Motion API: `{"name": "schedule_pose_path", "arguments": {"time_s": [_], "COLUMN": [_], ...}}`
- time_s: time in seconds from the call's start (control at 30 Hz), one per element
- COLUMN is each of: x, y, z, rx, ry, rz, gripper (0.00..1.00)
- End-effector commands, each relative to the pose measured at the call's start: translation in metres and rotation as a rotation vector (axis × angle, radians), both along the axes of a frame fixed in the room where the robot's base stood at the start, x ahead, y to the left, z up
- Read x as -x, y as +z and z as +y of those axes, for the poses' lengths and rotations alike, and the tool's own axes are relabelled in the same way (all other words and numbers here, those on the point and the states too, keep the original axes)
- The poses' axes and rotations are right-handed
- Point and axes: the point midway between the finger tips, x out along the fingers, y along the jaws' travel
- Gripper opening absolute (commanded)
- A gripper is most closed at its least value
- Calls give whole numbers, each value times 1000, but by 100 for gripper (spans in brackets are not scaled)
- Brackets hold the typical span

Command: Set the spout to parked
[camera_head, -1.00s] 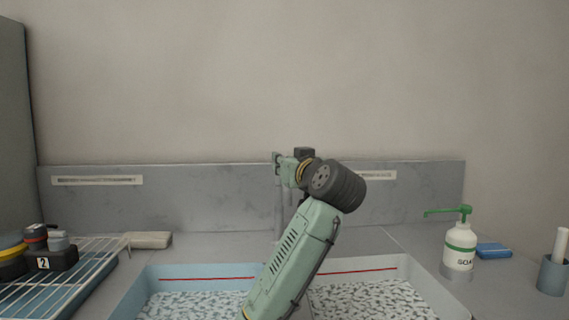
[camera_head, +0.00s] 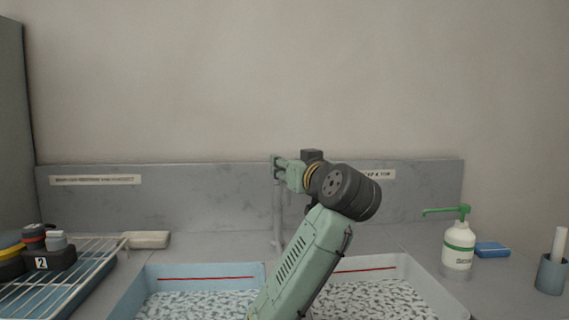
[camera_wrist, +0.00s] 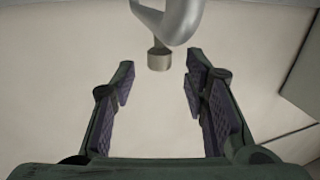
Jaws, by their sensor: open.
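The spout (camera_wrist: 178,20) is a smooth grey curved pipe at the top of the wrist view, with a short nozzle (camera_wrist: 158,60) at its end. My gripper (camera_wrist: 160,82) is open and empty. Its two padded fingers stand apart to the left and right of the nozzle in that picture; I see no contact. In the head view the spout's grey upright (camera_head: 278,215) rises behind the sinks, and my gripper (camera_head: 276,163) is in front of or beside its top. My arm hides much of the spout there.
A blue-walled sink (camera_head: 142,290) and a white-walled sink (camera_head: 430,290) lie below. A wire rack (camera_head: 95,262) with containers stands left. A soap bottle (camera_head: 458,250), blue sponge (camera_head: 493,250) and grey cup (camera_head: 551,275) stand right. The grey splashback (camera_head: 160,205) is behind.

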Motion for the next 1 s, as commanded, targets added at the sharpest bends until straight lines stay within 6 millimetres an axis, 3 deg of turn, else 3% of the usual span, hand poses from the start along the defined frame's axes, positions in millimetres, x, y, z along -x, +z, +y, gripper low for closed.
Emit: {"name": "schedule_pose_path", "arguments": {"time_s": [0.2, 0.4, 1.0], "x": [46, 71, 76], "y": [1, 0, 0], "z": [-14, -20, -21], "rx": [1, 1, 0], "ry": [-5, -2, -1], "rz": [-3, -1, 0], "gripper": [41, 41, 41]}}
